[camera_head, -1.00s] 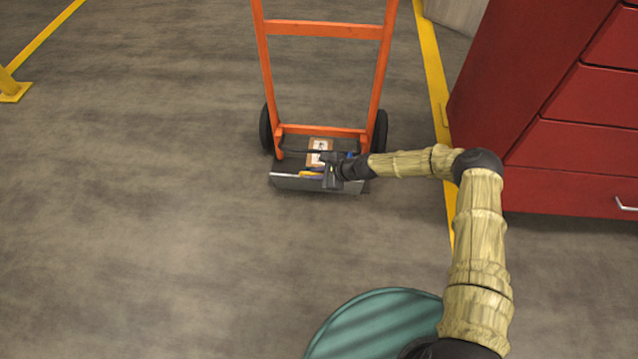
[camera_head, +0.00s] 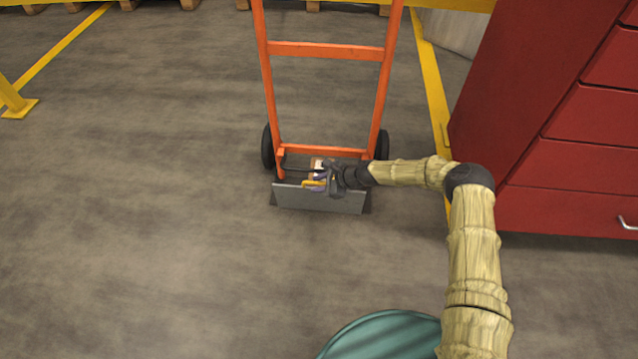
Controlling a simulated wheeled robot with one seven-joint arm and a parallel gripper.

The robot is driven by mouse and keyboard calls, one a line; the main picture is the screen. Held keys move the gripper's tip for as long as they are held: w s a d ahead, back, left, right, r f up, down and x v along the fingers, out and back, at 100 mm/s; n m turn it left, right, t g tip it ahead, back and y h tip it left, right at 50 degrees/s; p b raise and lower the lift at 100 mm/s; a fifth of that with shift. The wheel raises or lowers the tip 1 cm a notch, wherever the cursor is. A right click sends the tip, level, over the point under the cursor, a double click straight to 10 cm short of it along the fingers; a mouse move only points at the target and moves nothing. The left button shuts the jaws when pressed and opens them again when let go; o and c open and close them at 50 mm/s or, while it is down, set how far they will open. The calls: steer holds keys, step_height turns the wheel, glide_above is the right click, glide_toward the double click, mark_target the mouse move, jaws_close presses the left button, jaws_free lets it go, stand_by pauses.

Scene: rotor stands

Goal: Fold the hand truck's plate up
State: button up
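The orange hand truck (camera_head: 325,51) stands upright on its two black wheels. Its grey plate (camera_head: 318,200) is at the bottom front and is tilted up, with its flat outer face towards me. The exact angle is hard to judge. My gripper (camera_head: 331,181) reaches in from the right, low at the plate's upper edge, just behind its face. It looks close to or touching the plate; I cannot tell which. Its fingers are too small and dark to tell open from shut. Small items, including a yellow one (camera_head: 313,183) and a pale-labelled box (camera_head: 318,164), sit behind the plate, partly hidden.
A red drawer cabinet (camera_head: 570,170) stands to the right, close to my arm. A teal round thing (camera_head: 385,335) is at the bottom. A yellow post base (camera_head: 20,108) is at the left. The floor left of the truck is clear.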

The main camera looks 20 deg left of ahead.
steer(key=shift+w+d+r, duration=0.1)
steer(key=shift+d, duration=0.05)
steer(key=shift+d+r, duration=0.1)
steer(key=shift+r, duration=0.1)
steer(key=p+v, duration=0.8)
steer(key=v, duration=0.8)
steer(key=shift+s+d, duration=0.25)
steer(key=shift+d, duration=0.1)
steer(key=shift+r, duration=0.1)
steer(key=shift+r, duration=0.15)
steer(key=c, duration=0.5)
steer(key=shift+s+d+r+n, duration=0.15)
steer(key=shift+r+n, duration=0.15)
jaws_close()
steer(key=s+d+r+n+h+p, duration=0.2)
steer(key=s+d+r, duration=0.5)
steer(key=r, duration=0.4)
steer(key=s+d+r+n+t+h+p, duration=0.1)
steer(key=s+d+r+n+h, duration=0.3)
steer(key=r, duration=0.7)
steer(key=s+d+r+n+t+h+p, duration=0.1)
steer(key=s+d+r+n+h+p, duration=0.2)
steer(key=s+d+r+n, duration=0.4)
steer(key=s+d+r, duration=0.4)
steer(key=d, duration=0.2)
steer(key=shift+s+d+r+h, duration=0.2)
steer(key=shift+s+d+h, duration=0.05)
steer(key=shift+d+h, duration=0.1)
